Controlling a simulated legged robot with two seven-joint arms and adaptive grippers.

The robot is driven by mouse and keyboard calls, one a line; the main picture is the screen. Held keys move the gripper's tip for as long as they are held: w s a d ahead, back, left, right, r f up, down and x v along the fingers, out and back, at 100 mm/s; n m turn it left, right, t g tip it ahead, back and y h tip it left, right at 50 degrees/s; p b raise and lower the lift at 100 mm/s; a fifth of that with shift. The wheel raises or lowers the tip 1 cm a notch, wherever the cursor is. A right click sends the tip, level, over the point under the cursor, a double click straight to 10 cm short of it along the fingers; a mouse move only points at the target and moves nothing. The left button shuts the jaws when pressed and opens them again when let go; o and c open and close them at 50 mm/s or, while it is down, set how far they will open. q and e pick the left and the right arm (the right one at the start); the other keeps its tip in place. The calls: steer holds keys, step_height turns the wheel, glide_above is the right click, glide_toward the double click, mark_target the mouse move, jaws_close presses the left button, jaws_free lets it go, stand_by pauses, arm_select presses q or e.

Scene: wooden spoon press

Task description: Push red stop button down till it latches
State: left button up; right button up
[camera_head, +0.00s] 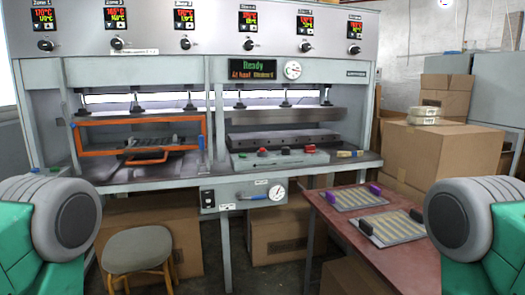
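A grey control box (280,161) sits on the front ledge of the press, right of its middle. A red button (310,149) stands up near the right end of the box. Neither of my grippers is in view; only grey and green parts of my arms show at the left and right edges. Nothing of mine is near the button.
The press (215,110) has an orange frame (140,120) on its left side. A stool (138,249) stands below left. A red-topped table (350,225) with slatted trays is at front right. Cardboard boxes (440,155) stand behind it. Space before the control box looks clear.

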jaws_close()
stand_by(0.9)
